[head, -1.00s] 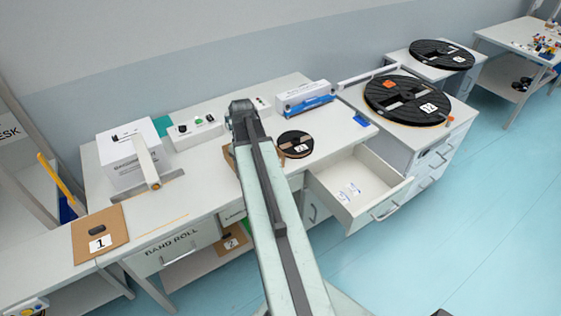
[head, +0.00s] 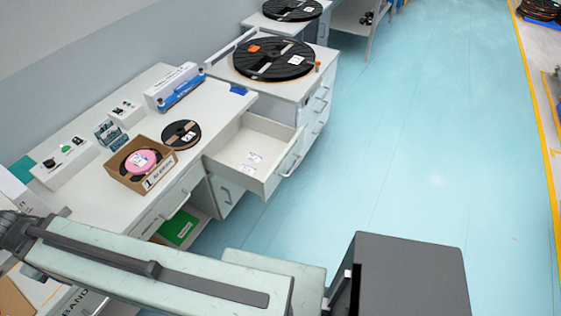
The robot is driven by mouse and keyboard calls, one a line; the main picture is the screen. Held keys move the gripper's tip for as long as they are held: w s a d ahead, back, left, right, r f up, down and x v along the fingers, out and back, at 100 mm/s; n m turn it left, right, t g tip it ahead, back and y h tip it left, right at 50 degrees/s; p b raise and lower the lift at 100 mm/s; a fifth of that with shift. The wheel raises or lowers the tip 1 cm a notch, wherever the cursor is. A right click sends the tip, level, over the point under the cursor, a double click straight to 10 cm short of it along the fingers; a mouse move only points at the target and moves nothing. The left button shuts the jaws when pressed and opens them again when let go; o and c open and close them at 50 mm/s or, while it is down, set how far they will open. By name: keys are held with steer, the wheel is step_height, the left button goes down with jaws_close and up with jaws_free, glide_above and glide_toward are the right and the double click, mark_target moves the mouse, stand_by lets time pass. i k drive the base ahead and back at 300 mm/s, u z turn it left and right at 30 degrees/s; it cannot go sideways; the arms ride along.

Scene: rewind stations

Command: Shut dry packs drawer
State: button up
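An open drawer (head: 279,181) sticks out from the right end of the white workbench. It is pulled well out toward the aisle. No dry packs label is readable from here. My arm crosses the lower left of the view, apart from the drawer. My gripper is not in view, so its fingers cannot be seen.
The white workbench (head: 180,105) holds a box with a pink reel (head: 140,162), a black reel (head: 181,134) and a blue-white carton (head: 174,87). A cabinet beyond the drawer bears a big black reel (head: 273,58). The blue floor (head: 400,150) right of the drawer is clear.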

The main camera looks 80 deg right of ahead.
mark_target(279, 145)
steer(key=z, duration=1.85)
steer(key=k, duration=0.6)
steer(key=z, duration=0.7)
steer(key=i, duration=1)
